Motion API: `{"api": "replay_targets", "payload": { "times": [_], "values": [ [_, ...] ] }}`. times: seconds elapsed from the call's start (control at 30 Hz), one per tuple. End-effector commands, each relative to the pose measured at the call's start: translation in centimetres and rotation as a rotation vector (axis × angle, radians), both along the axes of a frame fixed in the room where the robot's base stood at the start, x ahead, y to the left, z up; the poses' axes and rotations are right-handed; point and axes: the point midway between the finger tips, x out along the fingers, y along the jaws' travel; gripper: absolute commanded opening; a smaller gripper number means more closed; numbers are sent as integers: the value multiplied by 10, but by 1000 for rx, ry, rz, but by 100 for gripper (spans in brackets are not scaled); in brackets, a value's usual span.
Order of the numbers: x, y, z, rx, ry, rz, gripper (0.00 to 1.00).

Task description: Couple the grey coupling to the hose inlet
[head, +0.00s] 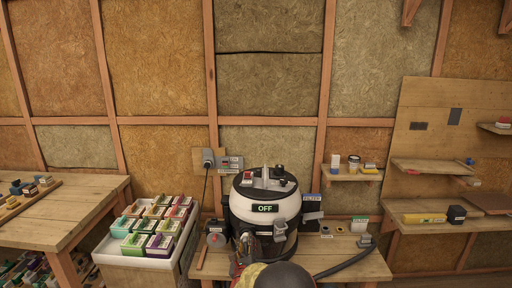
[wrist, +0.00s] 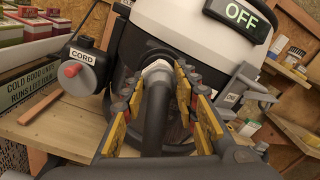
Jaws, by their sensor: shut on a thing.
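The vacuum (head: 265,207) is a black and white drum with a display reading OFF, standing on the bench. It fills the top of the wrist view (wrist: 185,25). My gripper (wrist: 157,95) is at its lower front, its yellow-padded fingers on both sides of a grey coupling (wrist: 156,72), and is shut on it. The coupling points at the black front of the vacuum. In the head view my gripper (head: 246,246) partly covers this spot.
A dark hose (head: 345,264) runs along the bench's right to a grey fitting (head: 365,241). A round CORD unit (wrist: 88,68) stands left of the vacuum. A white tray of boxes (head: 108,249) is further left. Bench room around the vacuum is tight.

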Motion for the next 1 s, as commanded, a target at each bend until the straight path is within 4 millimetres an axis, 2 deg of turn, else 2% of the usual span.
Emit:
{"api": "replay_targets", "payload": {
  "times": [0.1,0.13,0.5,0.8,1.0],
  "values": [
    [2,0,5,3,-7,-1,0],
    [2,0,5,3,-7,-1,30],
    [1,0,2,-1,-3,-1,51],
    [-1,0,0,-2,-1,0,51],
    [-13,1,0,-2,-1,0,51]
  ]
}}
